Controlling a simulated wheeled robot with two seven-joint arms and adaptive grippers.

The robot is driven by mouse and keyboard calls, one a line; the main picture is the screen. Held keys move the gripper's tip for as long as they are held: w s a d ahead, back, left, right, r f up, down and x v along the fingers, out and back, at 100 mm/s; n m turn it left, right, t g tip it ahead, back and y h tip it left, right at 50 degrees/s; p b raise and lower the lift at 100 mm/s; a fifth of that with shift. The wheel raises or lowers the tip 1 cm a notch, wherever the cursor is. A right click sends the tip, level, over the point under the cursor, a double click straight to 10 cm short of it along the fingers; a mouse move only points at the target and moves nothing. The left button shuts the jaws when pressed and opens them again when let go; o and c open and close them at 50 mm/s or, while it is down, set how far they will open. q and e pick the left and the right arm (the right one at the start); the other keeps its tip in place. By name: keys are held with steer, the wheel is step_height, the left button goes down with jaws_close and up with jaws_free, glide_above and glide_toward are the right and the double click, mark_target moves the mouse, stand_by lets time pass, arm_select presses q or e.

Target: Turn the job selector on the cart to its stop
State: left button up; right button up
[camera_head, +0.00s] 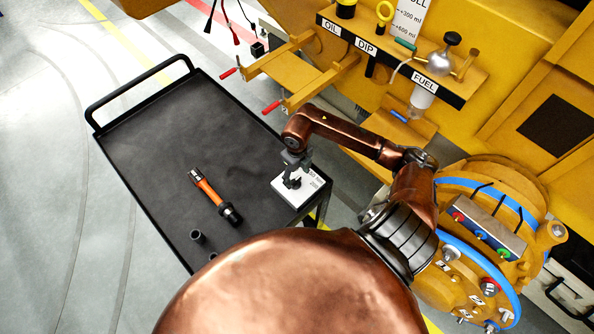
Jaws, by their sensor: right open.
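The job selector (284,194) is a small unit with a white plate at the right corner of the black cart (140,150). My right gripper (292,182) is right over it, pointing down, and is open. The gripper covers the middle of the plate, so the knob and its setting cannot be made out. I cannot tell whether the fingers touch the knob. Small print shows on the plate's right side, too small to read. My left gripper is not in view.
An orange and black tool (206,189) and a small dark cup-like part (197,237) lie on the cart. A yellow machine with a shelf (440,80) marked OIL, DIP and FUEL stands behind. Red-tipped handles (271,107) stick out towards the cart. The cart's left half is clear.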

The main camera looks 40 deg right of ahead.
mark_target(297, 180)
steer(key=shift+f, duration=2.15)
steer(key=c, duration=1.2)
steer(key=shift+w+d+f+n+b, duration=0.1)
steer(key=shift+d+n+b, duration=0.1)
steer(key=shift+n+b, duration=0.8)
steer(key=shift+n, duration=0.7)
